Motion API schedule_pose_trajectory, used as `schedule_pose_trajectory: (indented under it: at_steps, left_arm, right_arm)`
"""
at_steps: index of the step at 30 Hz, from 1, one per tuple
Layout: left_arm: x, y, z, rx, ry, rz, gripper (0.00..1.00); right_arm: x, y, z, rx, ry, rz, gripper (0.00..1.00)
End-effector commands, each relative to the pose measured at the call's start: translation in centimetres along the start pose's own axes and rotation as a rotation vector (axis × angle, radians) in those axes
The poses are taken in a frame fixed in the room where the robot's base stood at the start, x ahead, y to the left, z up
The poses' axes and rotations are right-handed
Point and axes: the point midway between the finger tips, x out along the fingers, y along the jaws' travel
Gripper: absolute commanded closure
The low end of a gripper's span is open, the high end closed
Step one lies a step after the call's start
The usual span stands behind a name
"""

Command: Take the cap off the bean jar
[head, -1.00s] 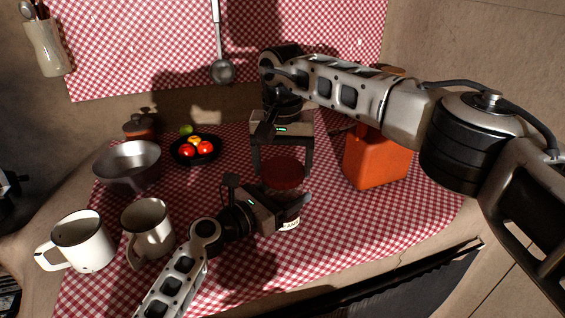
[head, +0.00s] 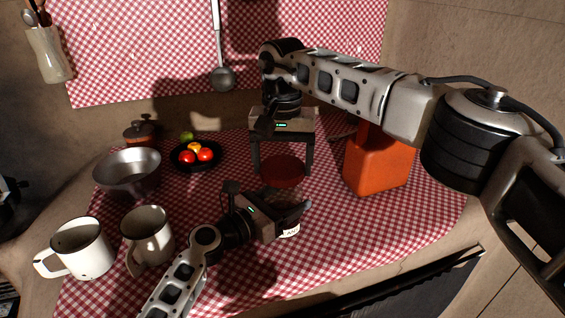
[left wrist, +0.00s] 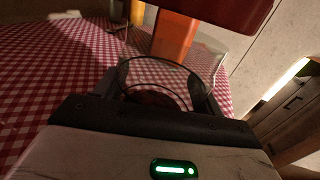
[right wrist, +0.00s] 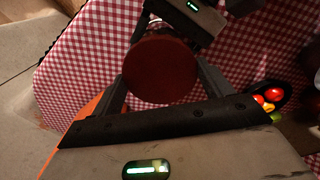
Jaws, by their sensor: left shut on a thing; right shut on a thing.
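The bean jar (head: 284,194) is a clear glass jar with a pale label. It stands on the checked cloth, mostly hidden by my left gripper (head: 288,212), which is shut around its body. Its open round rim and dark red beans (left wrist: 155,97) show in the left wrist view. The cap (head: 282,172) is a dark red disc held between the fingers of my right gripper (head: 283,162), which reaches down from above. In the left wrist view the cap (left wrist: 215,10) is above the rim, apart from it. In the right wrist view the cap (right wrist: 160,69) hides the jar mouth.
An orange canister (head: 378,165) stands to the right. A black plate (head: 183,163) of fruit or vegetables, a metal bowl (head: 127,176) and two mugs (head: 84,250) (head: 148,237) are to the left. The cloth's front right is clear.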

Motion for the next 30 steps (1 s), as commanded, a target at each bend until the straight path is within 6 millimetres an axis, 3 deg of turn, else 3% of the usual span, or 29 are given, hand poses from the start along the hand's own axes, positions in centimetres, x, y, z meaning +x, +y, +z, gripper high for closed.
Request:
schedule_pose_trajectory:
  at_steps: [7, 17, 23, 24, 26, 30]
  left_arm:
    - [0.0, 0.0, -0.1, -0.002, 0.003, 0.000, 0.95]
    - [0.0, 0.0, -0.2, -0.002, 0.003, 0.000, 0.95]
    - [0.0, 0.0, -0.2, -0.002, 0.003, 0.000, 0.95]
    - [0.0, 0.0, -0.1, -0.002, 0.003, 0.000, 0.23]
    - [0.0, 0.0, -0.1, -0.002, 0.002, 0.000, 0.06]
    - [0.0, 0.0, -0.1, -0.001, 0.002, 0.000, 0.06]
  right_arm:
    - [-0.3, 0.0, 0.0, 0.000, 0.001, 0.000, 0.49]
    - [-3.9, 0.0, 0.0, 0.000, 0.001, 0.000, 0.49]
    - [-4.0, 0.0, 0.0, 0.000, 0.000, 0.000, 0.49]
    - [-4.0, 0.0, 0.0, 0.000, 0.000, 0.000, 0.49]
    - [-4.0, 0.0, 0.0, 0.000, 0.000, 0.000, 0.49]
    - [-4.0, 0.0, 0.0, 0.000, 0.000, 0.000, 0.49]
